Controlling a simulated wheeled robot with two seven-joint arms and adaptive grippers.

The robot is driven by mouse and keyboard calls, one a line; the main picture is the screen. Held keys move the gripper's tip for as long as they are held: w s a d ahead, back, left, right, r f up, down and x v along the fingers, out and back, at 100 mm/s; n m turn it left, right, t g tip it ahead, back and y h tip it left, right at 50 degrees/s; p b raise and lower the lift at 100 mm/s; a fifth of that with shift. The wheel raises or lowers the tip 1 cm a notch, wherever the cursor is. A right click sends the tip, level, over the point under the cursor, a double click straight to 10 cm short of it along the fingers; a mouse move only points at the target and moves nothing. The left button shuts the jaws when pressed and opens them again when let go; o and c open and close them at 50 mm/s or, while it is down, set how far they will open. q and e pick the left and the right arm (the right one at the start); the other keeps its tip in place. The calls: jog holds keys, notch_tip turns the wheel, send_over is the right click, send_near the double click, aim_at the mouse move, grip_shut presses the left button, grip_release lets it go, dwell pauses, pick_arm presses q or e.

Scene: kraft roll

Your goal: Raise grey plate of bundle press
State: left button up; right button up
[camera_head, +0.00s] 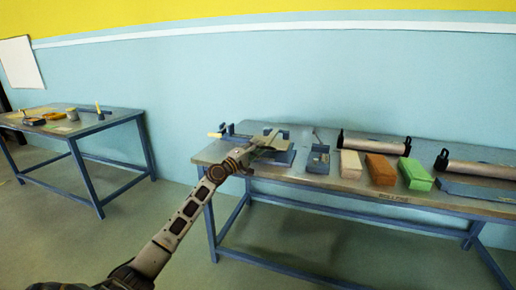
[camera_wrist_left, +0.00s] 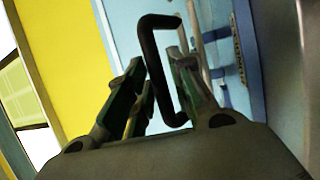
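The bundle press (camera_head: 283,157) stands at the left end of the right-hand table, with blue parts and a grey top piece partly hidden by my gripper. My left gripper (camera_head: 264,146) is at the press, its arm reaching in from the lower left. In the left wrist view, a black U-shaped handle (camera_wrist_left: 148,48) stands between the fingers of my left gripper (camera_wrist_left: 158,68). The fingers look apart, with a gap beside the handle bar; contact is unclear. The grey plate's height is hard to judge. My right gripper is not in view.
The right-hand table (camera_head: 393,197) also holds a small blue holder (camera_head: 318,160), cream (camera_head: 351,165), brown (camera_head: 380,170) and green (camera_head: 415,174) blocks, and two rolls with black ends (camera_head: 375,146). Another table (camera_head: 120,117) stands left, with open floor between.

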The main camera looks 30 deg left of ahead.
pick_arm(q)
jog(key=shift+w, duration=0.35)
jog(key=shift+c, duration=0.5)
grip_shut()
